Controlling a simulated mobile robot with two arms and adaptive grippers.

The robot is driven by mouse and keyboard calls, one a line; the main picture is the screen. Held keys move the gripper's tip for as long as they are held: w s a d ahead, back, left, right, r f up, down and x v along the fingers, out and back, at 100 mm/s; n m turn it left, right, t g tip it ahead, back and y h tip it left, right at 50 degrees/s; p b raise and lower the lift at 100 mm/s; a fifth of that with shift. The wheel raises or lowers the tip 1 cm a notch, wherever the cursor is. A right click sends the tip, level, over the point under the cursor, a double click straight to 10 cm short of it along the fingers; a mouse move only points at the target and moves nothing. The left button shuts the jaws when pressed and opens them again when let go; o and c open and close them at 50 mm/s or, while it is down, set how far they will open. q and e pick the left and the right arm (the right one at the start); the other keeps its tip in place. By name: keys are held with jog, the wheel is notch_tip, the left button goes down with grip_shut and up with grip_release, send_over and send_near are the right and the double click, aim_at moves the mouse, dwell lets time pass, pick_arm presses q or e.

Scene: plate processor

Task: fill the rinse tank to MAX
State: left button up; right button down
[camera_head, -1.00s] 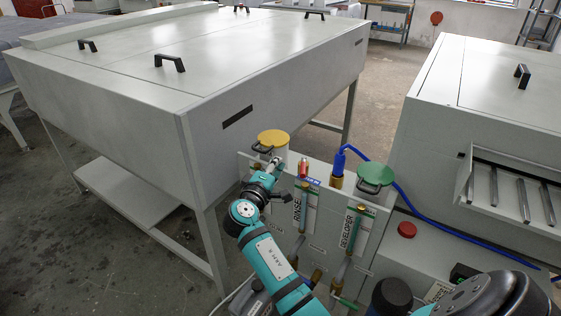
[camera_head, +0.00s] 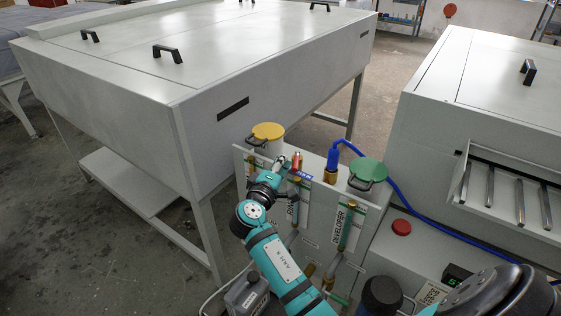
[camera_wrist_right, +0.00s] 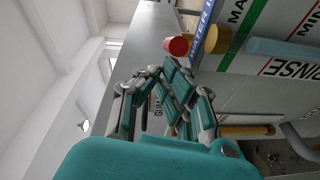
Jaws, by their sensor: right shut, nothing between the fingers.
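The rinse tank shows in the head view by its yellow lid (camera_head: 267,131) and its RINSE label (camera_head: 291,211), partly hidden by my right arm. A red valve knob (camera_head: 296,160) stands at the top of its front panel, beside a blue label (camera_head: 302,174). My right gripper (camera_head: 284,163) is shut and empty, just left of the knob. In the right wrist view the red knob (camera_wrist_right: 177,46) is just beyond the closed fingertips (camera_wrist_right: 163,70); contact is unclear. The pale sight tube (camera_wrist_right: 280,50) runs by the MAX and MIN marks. My left gripper is not in view.
The developer tank has a green lid (camera_head: 368,171) at the right. A blue hose (camera_head: 392,183) rises from a brass fitting between the tanks. A red button (camera_head: 401,227) is on the right machine (camera_head: 420,150). A large grey cabinet (camera_head: 215,145) stands close behind on the left.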

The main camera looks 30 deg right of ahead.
aim_at(296, 168)
jog(key=s+n+t+y+p, duration=0.1)
jog(key=d+n+t+y+p, duration=0.1)
jog(key=y+p, duration=0.1)
jog(key=s+n+t+y+p, duration=0.1)
jog(key=n+t, duration=0.1)
jog(key=shift+s+d+r, duration=0.25)
jog(key=shift+s+d, duration=0.05)
jog(key=shift+s, duration=0.05)
jog(key=shift+s+d+n+t+y+p, duration=0.2)
jog(key=shift+n+t+y+p, duration=0.15)
jog(key=shift+y, duration=0.2)
jog(key=shift+s+d+n+t+y+p, duration=0.15)
jog(key=shift+n+t+y+p, duration=0.15)
jog(key=shift+y, duration=0.25)
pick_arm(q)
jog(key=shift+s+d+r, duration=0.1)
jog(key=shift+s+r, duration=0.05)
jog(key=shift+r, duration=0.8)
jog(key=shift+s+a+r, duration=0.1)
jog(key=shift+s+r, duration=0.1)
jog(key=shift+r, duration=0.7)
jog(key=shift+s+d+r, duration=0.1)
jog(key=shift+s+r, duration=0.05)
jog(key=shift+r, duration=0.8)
pick_arm(e)
jog(key=shift+s+d+f, duration=0.2)
jog(key=shift+s+d, duration=0.15)
jog(key=shift+d, duration=0.1)
jog(key=shift+s+d, duration=0.1)
jog(key=shift+d, duration=0.15)
